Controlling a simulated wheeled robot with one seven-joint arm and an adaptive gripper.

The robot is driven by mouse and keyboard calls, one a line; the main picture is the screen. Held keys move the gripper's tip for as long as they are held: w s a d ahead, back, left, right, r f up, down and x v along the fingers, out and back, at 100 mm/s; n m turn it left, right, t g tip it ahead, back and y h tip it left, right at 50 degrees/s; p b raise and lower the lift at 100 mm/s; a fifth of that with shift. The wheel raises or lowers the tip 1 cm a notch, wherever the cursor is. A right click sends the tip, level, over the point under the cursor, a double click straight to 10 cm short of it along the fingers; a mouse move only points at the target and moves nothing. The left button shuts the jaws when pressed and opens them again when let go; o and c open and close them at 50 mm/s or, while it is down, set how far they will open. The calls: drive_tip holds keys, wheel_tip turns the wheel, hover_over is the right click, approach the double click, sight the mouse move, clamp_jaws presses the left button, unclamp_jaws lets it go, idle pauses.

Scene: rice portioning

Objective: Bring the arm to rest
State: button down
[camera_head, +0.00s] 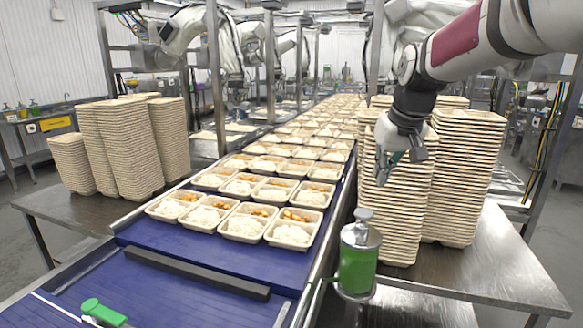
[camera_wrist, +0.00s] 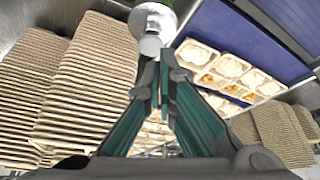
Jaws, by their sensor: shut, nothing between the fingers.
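My gripper (camera_head: 388,172) hangs from my arm at the upper right in the head view, in front of the tall tray stacks (camera_head: 400,200). Its teal-lined fingers (camera_wrist: 163,75) come together at the tips in the wrist view. They are shut and hold nothing. In the head view the gripper is above the green canister with the metal lid (camera_head: 358,262) and apart from it. In the wrist view the canister's pale lid (camera_wrist: 152,22) shows just beyond the fingertips.
A blue conveyor (camera_head: 190,282) carries rows of filled rice trays (camera_head: 245,222). More empty tray stacks (camera_head: 125,150) stand on the left table. A green-handled tool (camera_head: 102,312) lies at the conveyor's near end. The right steel table (camera_head: 500,265) is bare at its front. Other robot arms (camera_head: 200,35) stand behind.

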drive_tip(key=s+r+m, duration=0.1)
drive_tip(key=s+r, duration=0.1)
drive_tip(key=s, duration=1.7)
drive_tip(key=s+f, duration=0.2)
drive_tip(key=s, duration=0.5)
drive_tip(key=s+f, duration=0.3)
drive_tip(key=s, duration=0.4)
drive_tip(key=shift+d+f+m+t+h, duration=0.15)
drive_tip(key=shift+f+m+t+h, duration=0.15)
drive_tip(key=shift+f+m, duration=0.1)
